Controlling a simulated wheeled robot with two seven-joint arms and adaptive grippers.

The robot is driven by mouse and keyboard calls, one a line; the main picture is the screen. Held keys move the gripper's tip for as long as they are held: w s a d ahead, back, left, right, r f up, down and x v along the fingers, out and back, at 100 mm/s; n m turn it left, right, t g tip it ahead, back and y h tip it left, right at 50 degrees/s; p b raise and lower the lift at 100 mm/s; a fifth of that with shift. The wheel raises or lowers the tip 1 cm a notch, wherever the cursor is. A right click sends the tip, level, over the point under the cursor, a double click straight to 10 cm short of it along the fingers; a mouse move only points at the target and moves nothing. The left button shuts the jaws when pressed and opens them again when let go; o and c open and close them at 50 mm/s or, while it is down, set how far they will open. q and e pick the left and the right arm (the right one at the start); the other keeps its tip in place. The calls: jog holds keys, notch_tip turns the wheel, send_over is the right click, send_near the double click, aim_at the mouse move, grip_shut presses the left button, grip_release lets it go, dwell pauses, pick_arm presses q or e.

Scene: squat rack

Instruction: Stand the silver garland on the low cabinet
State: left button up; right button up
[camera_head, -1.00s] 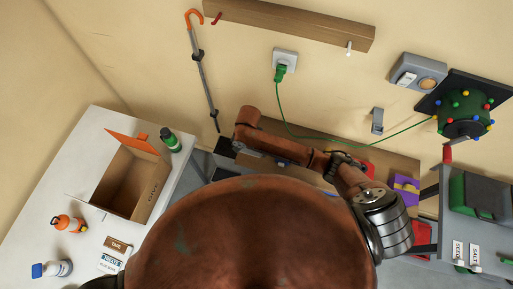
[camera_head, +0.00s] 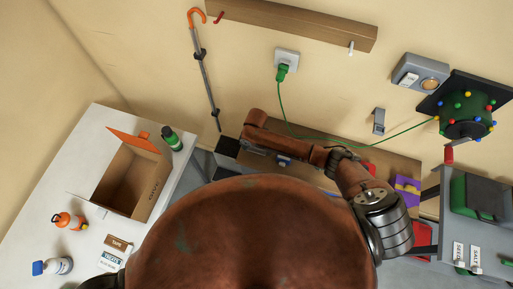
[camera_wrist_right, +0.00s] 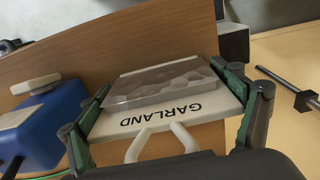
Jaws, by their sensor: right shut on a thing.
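The silver garland (camera_wrist_right: 165,82) shows in the right wrist view as a grey, patterned block on a white plate. The plate reads GARLAND upside down and has a white loop handle. My right gripper (camera_wrist_right: 160,88) is shut on it, with a green-padded finger at each side. Behind it is the brown wooden top of the low cabinet (camera_wrist_right: 150,40); I cannot tell whether the garland touches it. In the head view the low cabinet (camera_head: 395,160) stands against the wall, partly behind my right arm. The garland and right fingertips are hidden there. My left gripper is not in view.
A blue box (camera_wrist_right: 50,125) with a white top is left of the garland in the wrist view. A red item (camera_head: 420,240) and a purple one (camera_head: 407,188) are at right. A cane (camera_head: 205,75) hangs on the wall. A green cord (camera_head: 330,140) crosses the wall.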

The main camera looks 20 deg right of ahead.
jog(key=shift+f, duration=0.1)
jog(key=o, duration=1.1)
notch_tip(320, 180, up, 12)
jog(key=shift+r, duration=0.1)
